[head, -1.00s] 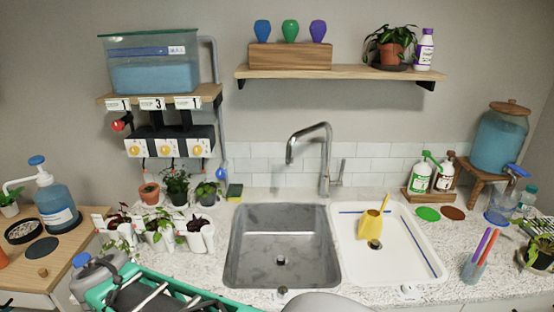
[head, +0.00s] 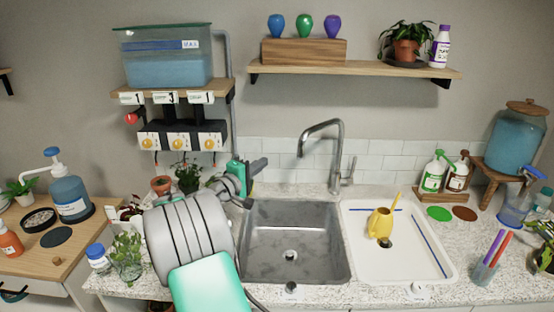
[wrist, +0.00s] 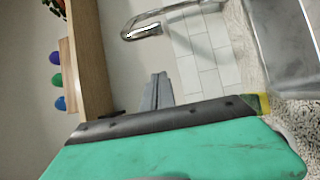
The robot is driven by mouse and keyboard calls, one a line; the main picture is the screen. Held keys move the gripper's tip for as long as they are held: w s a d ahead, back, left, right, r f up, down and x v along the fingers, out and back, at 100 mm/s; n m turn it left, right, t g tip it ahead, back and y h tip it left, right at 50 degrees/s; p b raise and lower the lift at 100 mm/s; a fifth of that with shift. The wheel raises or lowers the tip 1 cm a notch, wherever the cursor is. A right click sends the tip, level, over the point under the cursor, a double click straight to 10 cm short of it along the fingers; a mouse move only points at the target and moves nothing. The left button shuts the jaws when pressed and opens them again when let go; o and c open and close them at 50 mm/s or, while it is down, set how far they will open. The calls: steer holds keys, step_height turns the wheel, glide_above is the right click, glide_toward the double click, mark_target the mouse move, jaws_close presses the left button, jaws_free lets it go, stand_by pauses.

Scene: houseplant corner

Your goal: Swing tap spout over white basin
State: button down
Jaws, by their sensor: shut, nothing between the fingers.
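The chrome tap (head: 338,150) stands behind the two basins, and its spout (head: 318,126) points left, on the steel basin's side. The spout also shows at the top of the wrist view (wrist: 160,14). The white basin (head: 365,262) is right of the steel basin (head: 255,262). A yellow watering can (head: 380,223) sits in the white basin. My gripper (head: 262,165) is left of the tap, apart from it, above the steel basin's back left corner. Its fingers (wrist: 157,80) look shut and empty in the wrist view.
A wooden shelf (head: 355,69) with a plant and vases hangs above the tap. Left of my gripper is a dosing rack (head: 180,135) with a blue tank, above potted plants (head: 188,176). Soap bottles (head: 434,172) stand right of the tap.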

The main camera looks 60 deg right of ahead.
steer(key=s+d+p, duration=0.4)
steer(key=d, duration=0.5)
steer(key=shift+s+d, duration=0.35)
steer(key=shift+d, duration=0.05)
steer(key=shift+s+f, duration=0.1)
steer(key=shift+s, duration=0.05)
